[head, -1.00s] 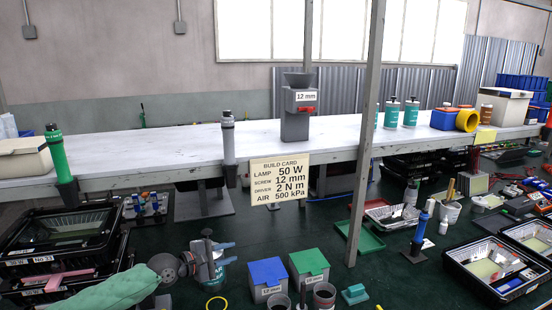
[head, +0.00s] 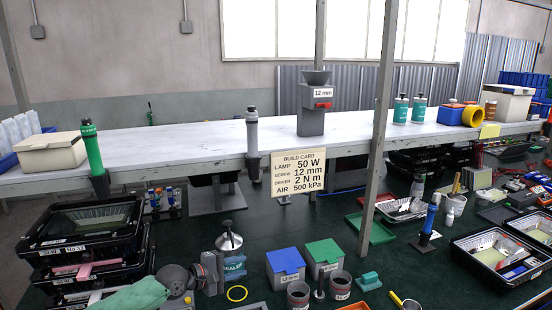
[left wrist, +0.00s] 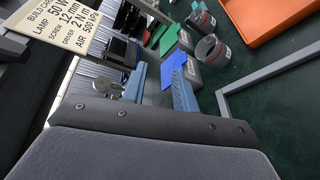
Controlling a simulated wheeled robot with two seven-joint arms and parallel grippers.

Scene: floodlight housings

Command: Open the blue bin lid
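The blue bin is a small grey box with a blue lid (head: 285,261) lying shut on top, low in the middle of the head view. Its lid also shows in the left wrist view (left wrist: 173,68), beyond the fingers. My left gripper (head: 241,266) is just left of the bin in the head view, apart from it. In the left wrist view the two blue fingers of my left gripper (left wrist: 160,72) stand apart with nothing held between them. My right gripper is not in view.
A green-lidded bin (head: 323,252) stands right beside the blue one. Clear cups (head: 298,295) stand in front. A silver dome (head: 229,241) is behind my left gripper. Stacked black trays (head: 85,240) are at left. A grey post (head: 377,150) rises right of the bins.

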